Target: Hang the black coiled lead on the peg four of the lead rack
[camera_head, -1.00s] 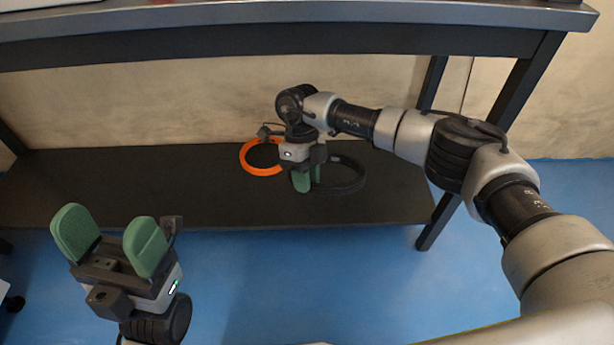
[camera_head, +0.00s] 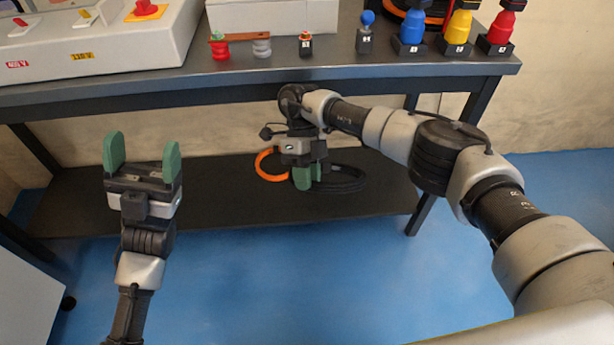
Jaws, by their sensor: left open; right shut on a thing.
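The black coiled lead (camera_head: 350,178) is a dark ring at the lower shelf of the bench, right of the orange coiled lead (camera_head: 261,165). My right gripper (camera_head: 307,182) points down, its green fingers shut on the left side of the black lead. The fingers hide part of the lead, and I cannot tell whether it is lifted off the shelf. My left gripper (camera_head: 142,158) is open and empty, fingers up, in front of the bench at left. I cannot make out a lead rack or peg four.
The bench top (camera_head: 330,62) overhangs the lower shelf (camera_head: 110,208). On it stand a control box (camera_head: 100,45), a white box (camera_head: 275,16), a blue-topped piece (camera_head: 411,30), a yellow one (camera_head: 459,30) and a red one (camera_head: 501,30). Blue floor (camera_head: 300,280) lies clear in front.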

